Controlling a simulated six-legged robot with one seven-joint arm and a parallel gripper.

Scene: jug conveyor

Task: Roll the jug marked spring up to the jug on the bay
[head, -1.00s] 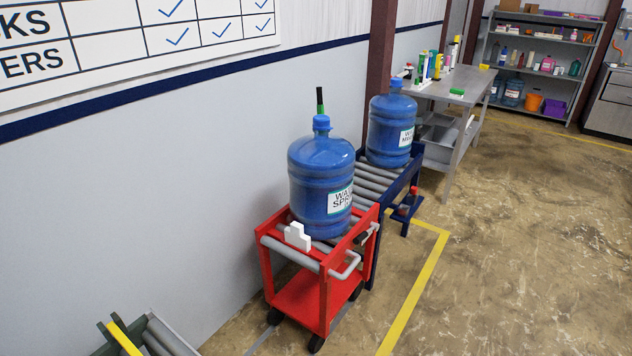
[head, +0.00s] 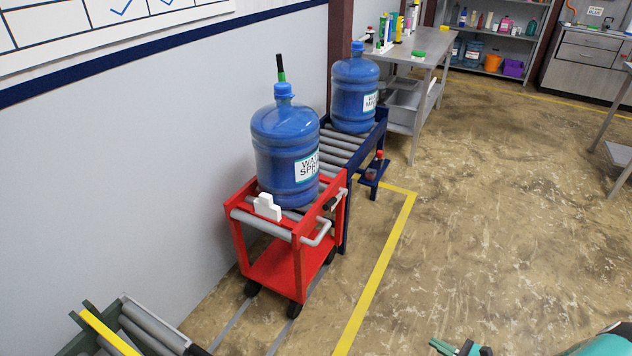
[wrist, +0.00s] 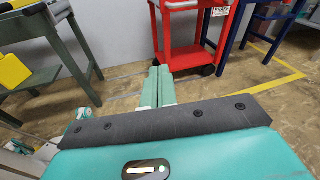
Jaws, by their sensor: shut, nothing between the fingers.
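The blue jug marked spring (head: 284,150) stands upright on the red cart (head: 292,238), whose top has grey rollers. A second blue jug (head: 354,92) stands upright at the far end of the blue roller bay (head: 340,150), behind the cart. Bare rollers lie between the two jugs. A white stop piece (head: 267,207) is at the cart's near edge. My gripper (head: 462,348) shows at the bottom of the head view, well apart from the cart. In the wrist view my gripper (wrist: 158,78) has its fingers together and empty, pointing toward the cart's lower part (wrist: 190,40).
A green roller stand (head: 125,330) with a yellow bar is at the lower left. A small shelf with a bottle (head: 374,168) sticks out from the bay's right side. A grey table (head: 415,60) stands behind. The floor right of the yellow line (head: 378,270) is clear.

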